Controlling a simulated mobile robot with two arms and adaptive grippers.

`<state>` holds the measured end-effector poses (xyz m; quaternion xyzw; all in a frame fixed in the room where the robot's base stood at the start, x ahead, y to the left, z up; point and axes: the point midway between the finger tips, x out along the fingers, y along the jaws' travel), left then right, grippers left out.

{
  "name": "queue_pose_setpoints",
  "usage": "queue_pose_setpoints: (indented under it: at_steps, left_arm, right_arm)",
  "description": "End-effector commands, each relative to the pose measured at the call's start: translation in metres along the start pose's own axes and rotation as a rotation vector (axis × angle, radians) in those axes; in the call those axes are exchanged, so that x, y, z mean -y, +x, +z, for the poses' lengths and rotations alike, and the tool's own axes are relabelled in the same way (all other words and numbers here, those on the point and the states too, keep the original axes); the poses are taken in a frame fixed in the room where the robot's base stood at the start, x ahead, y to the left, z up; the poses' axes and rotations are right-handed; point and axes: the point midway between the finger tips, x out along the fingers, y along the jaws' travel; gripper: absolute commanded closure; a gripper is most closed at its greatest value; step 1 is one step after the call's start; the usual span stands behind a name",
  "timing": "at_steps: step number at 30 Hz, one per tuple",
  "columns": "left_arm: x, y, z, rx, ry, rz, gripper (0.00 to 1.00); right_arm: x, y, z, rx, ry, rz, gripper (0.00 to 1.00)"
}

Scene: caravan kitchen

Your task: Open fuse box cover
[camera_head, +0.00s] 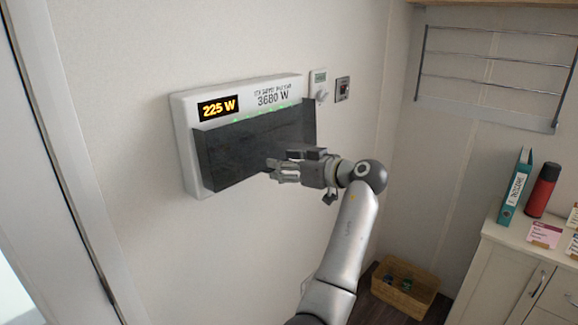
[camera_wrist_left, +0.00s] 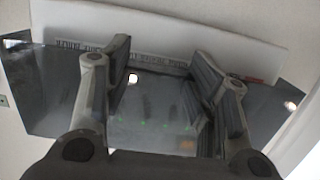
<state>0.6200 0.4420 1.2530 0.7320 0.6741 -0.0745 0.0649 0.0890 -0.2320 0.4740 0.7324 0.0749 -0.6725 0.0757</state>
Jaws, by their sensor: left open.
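The white fuse box (camera_head: 183,120) is mounted on the wall in the head view, with a lit "225 W" display and "3680 W" print. Its dark, glossy cover (camera_head: 235,150) stands out from the lower front; I cannot tell whether it is ajar. My left gripper (camera_head: 272,170) is in front of the cover's lower right part, and contact is unclear. In the left wrist view its two fingers (camera_wrist_left: 160,85) are spread with nothing held between them. The cover (camera_wrist_left: 45,85) fills the space behind them, with green lights showing. My right gripper is not in view.
A small thermostat (camera_head: 319,86) and a switch (camera_head: 342,89) are on the wall right of the box. A wire rack (camera_head: 490,62) hangs on the right wall. A cabinet (camera_head: 505,270) stands at the right, with a basket (camera_head: 405,288) on the floor.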

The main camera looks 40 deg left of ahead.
Motion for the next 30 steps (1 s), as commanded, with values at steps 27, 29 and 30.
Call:
queue_pose_setpoints:
  at_steps: [27, 29, 30]
  left_arm:
    - [0.003, -0.013, -0.005, -0.009, -0.005, -0.008, 0.00]
    - [0.002, -0.017, -0.004, -0.009, -0.005, -0.008, 0.00]
    - [0.002, -0.020, -0.004, -0.009, -0.004, -0.008, 0.00]
  right_arm:
    - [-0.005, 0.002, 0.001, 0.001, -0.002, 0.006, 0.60]
    - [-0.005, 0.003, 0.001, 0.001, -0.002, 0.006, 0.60]
    - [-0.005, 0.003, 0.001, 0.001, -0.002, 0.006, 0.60]
